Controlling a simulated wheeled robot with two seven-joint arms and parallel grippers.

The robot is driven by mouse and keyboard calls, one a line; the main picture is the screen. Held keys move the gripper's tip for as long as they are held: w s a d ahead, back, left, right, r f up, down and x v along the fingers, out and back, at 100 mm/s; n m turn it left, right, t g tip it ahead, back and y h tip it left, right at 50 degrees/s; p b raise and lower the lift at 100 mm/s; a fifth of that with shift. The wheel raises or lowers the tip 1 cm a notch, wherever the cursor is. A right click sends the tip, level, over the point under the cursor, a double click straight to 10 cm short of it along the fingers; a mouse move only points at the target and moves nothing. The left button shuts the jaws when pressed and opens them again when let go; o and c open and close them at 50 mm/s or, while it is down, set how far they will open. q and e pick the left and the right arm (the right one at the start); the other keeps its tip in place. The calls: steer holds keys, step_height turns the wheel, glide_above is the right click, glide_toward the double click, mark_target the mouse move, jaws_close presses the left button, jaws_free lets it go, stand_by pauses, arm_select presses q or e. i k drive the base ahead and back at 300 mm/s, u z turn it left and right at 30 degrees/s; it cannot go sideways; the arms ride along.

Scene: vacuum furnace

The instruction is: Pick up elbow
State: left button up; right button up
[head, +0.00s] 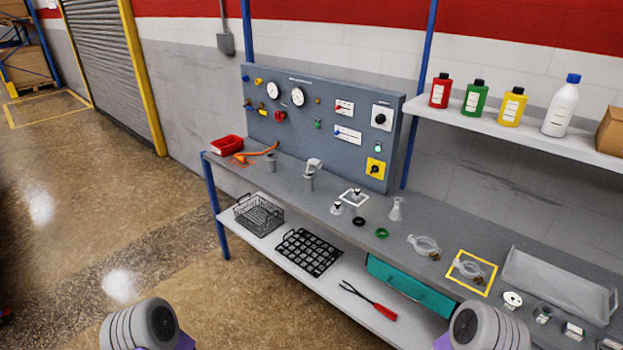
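A light grey elbow-shaped fitting (314,164), which looks like the elbow, sits at the back of the grey workbench (345,192), in front of the gauge panel. It appears to rest on top of a short upright grey stub (309,182); I cannot tell whether it is fastened. Only rounded grey parts of my two arms show at the bottom edge, left and right. Both grippers are outside the picture. Nothing of mine is near the elbow.
The gauge panel (345,105) stands close behind the elbow. A second stub (271,163), an orange hose (262,151) and a red bin (226,145) lie left of it. Small fittings, glassware and a tray (560,287) are to the right. A bottle shelf (480,125) overhangs the right side.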

mark_target(313, 162)
steer(key=u, duration=0.8)
steer(key=i, duration=1.75)
steer(key=z, duration=0.75)
